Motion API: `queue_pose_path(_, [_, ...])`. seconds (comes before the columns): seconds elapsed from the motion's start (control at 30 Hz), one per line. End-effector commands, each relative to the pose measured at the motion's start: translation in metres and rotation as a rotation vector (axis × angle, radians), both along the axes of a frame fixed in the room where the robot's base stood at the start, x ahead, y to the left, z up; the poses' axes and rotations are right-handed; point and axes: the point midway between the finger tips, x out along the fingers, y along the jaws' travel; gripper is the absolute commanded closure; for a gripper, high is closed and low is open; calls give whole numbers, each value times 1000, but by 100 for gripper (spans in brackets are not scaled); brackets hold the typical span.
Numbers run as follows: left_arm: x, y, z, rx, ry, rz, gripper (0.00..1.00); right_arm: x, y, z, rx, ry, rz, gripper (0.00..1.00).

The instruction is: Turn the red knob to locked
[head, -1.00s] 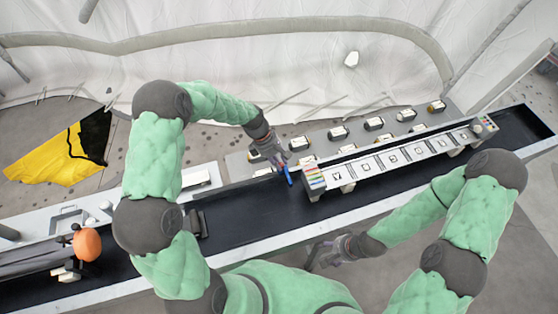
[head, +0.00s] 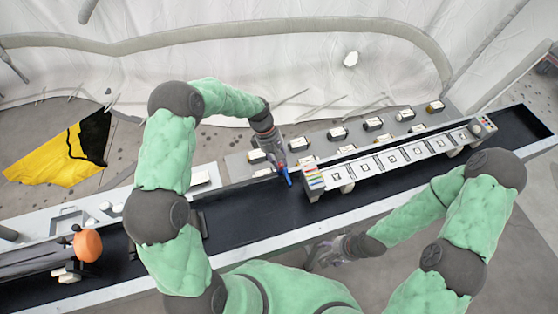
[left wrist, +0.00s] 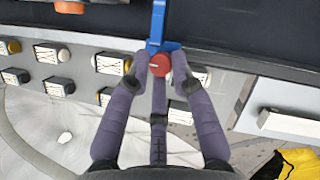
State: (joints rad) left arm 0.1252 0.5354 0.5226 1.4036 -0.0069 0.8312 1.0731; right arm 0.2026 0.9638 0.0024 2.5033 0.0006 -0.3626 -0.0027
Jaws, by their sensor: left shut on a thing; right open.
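The round red knob (left wrist: 181,67), with a pale line on its face, sits at the fingertips of my left gripper (left wrist: 160,66) in the left wrist view. A blue bar-like part (left wrist: 158,28) lies right beside it. My left gripper is shut on the red knob; the fingers partly hide the contact. In the head view my left gripper (head: 277,158) points down over the belt's far edge, with the blue part (head: 286,176) below it. The knob's markings are too small to read. My right gripper (head: 328,253) is open and empty near the belt's near side.
A dark belt (head: 245,205) runs across the scene. A white panel (head: 392,157) with marked squares stands to the right of my left gripper. Several small boxes (head: 374,124) sit on a grey shelf behind. An orange ball-like thing (head: 88,245) is at the left.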

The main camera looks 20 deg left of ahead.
Motion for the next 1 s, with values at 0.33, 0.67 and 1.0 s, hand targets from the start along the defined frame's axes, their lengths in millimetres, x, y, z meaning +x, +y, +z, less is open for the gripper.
queue_pose_path(0.33, [-3,0,-3,0,7,-2,54,0,0,0,0,0,0,37])
queue_pose_path(0.67, [0,1,1,1,1,1,54,0,0,0,0,0,0,37])
queue_pose_path(1.0, [8,18,46,1,-3,2,54,0,0,0,0,0,0,37])
